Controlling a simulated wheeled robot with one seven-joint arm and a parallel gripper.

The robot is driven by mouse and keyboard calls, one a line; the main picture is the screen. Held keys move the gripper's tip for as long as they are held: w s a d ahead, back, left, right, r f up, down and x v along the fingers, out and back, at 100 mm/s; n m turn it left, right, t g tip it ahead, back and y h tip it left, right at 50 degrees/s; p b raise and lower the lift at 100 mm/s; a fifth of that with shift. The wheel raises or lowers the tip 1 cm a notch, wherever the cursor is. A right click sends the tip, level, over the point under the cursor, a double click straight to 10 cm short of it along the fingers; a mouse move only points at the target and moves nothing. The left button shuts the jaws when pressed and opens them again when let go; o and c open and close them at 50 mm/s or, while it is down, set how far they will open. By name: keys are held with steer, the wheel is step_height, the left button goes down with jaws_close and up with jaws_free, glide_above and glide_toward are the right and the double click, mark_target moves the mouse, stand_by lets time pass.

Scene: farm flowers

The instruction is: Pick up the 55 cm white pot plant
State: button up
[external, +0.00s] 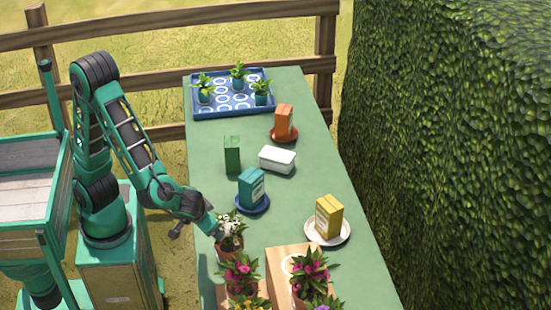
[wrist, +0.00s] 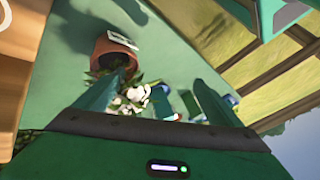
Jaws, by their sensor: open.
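The white-flowered plant (external: 231,225) stands in a terracotta pot at the left edge of the green table in the external view. In the wrist view its pot (wrist: 104,62) carries a white label too small to read, and its white blooms (wrist: 137,93) show between my fingers. My gripper (external: 214,228) is at the plant's left side, close against the foliage. In the wrist view my gripper (wrist: 152,72) is open, with nothing clamped. Whether the fingers touch the leaves I cannot tell.
Pink-flowered (external: 240,272) and magenta-flowered (external: 311,267) pots stand nearer the front, by a wooden board (external: 279,262). A teal box (external: 251,188) on a blue saucer is behind the plant. A yellow box (external: 328,217) stands right. The table (external: 205,160) is clear at its left middle.

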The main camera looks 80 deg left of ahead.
steer(key=w+d+n+t+y, duration=0.2)
steer(key=w+n, duration=0.1)
steer(key=shift+w+d+f+y, duration=0.1)
steer(key=shift+d+f+y, duration=0.1)
steer(key=shift+f+y, duration=0.2)
steer(key=w+d+r+n+t+y, duration=0.1)
steer(key=d+n+t+y, duration=0.1)
steer(key=t, duration=0.1)
glide_toward(235, 238)
steer(key=shift+x, duration=4.9)
steer(key=shift+f, duration=0.1)
steer(key=shift+c, duration=0.4)
steer(key=c, duration=1.4)
